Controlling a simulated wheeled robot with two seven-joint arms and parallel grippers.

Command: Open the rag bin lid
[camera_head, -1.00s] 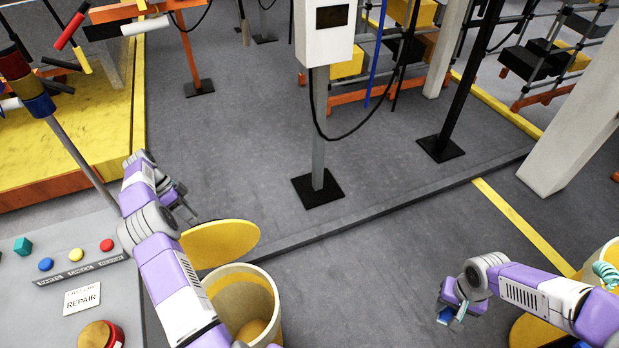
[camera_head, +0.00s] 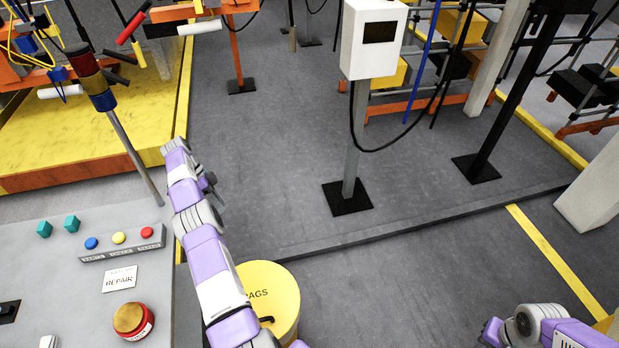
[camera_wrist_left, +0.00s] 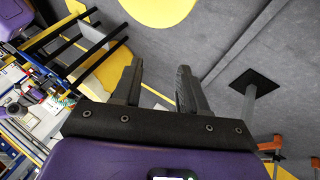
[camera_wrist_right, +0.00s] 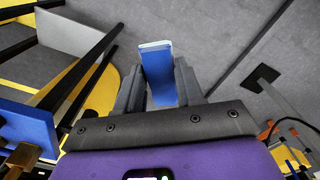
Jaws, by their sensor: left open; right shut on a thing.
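The rag bin is at the bottom centre of the head view. Its round yellow lid (camera_head: 272,290), marked "RAGS", lies flat over the top, with a dark slot or handle near its front. My left arm hides the lid's left part. My left gripper (camera_head: 211,182) is open and empty, beyond the bin and apart from the lid. In the left wrist view its two fingers (camera_wrist_left: 158,88) have nothing between them; a yellow disc shows at the top. My right gripper (camera_wrist_right: 158,88) is shut on a blue object (camera_wrist_right: 158,72) in the right wrist view.
A grey control panel (camera_head: 60,290) with several buttons and a red-based knob (camera_head: 133,320) stands left of the bin. A signal pole (camera_head: 135,155) rises behind it. A grey post with a white box (camera_head: 373,40) stands ahead. The floor right of the bin is clear.

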